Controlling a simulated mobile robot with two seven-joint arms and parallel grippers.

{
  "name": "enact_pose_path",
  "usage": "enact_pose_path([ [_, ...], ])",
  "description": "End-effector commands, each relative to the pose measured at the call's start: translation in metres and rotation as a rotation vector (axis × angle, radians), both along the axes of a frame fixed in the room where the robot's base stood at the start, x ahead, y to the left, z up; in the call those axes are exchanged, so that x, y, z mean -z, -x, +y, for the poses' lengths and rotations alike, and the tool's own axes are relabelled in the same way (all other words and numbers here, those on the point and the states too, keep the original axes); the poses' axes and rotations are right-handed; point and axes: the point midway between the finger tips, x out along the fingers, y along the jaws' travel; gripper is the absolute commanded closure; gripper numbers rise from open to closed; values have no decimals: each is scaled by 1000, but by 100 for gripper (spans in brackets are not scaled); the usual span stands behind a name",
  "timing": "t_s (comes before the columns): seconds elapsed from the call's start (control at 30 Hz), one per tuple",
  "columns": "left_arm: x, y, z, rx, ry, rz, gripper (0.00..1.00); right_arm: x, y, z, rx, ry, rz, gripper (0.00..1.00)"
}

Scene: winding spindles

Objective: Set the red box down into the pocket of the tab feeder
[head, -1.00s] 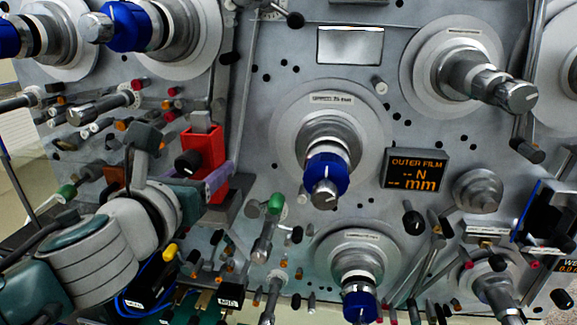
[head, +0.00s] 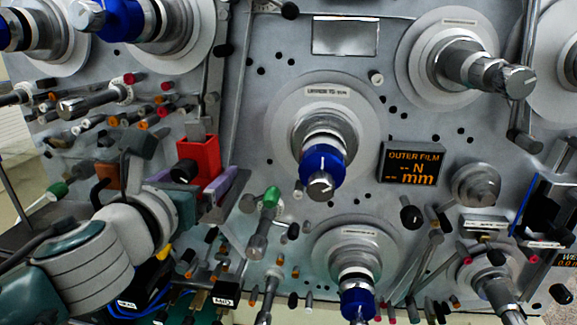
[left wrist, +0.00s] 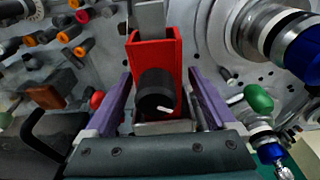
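The red box (head: 199,152) stands upright against a grey metal piece on the left part of the machine panel; it also shows in the left wrist view (left wrist: 133,62). A black round knob (left wrist: 153,92) covers its lower front, and a grey metal base shows below. I cannot tell how deep the box sits in the tab feeder's pocket. My left gripper (head: 208,183) is just below and in front of the box. Its purple fingers are apart, one on each side, with gaps to the box in the left wrist view (left wrist: 158,80). My right gripper is not in view.
Rollers and pegs crowd the panel left of the box. A green-tipped post (head: 270,198) stands close to its right. A blue-collared spindle (head: 323,165) juts out further right, beside the outer film display (head: 411,163).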

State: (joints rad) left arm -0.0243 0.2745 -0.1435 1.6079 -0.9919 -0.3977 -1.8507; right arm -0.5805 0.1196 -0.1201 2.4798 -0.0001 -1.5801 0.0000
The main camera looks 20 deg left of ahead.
Motion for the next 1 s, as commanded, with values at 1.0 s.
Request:
enact_pose_path([
  [1.0,-12,94,-22,1,0,1,8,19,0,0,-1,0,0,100],
])
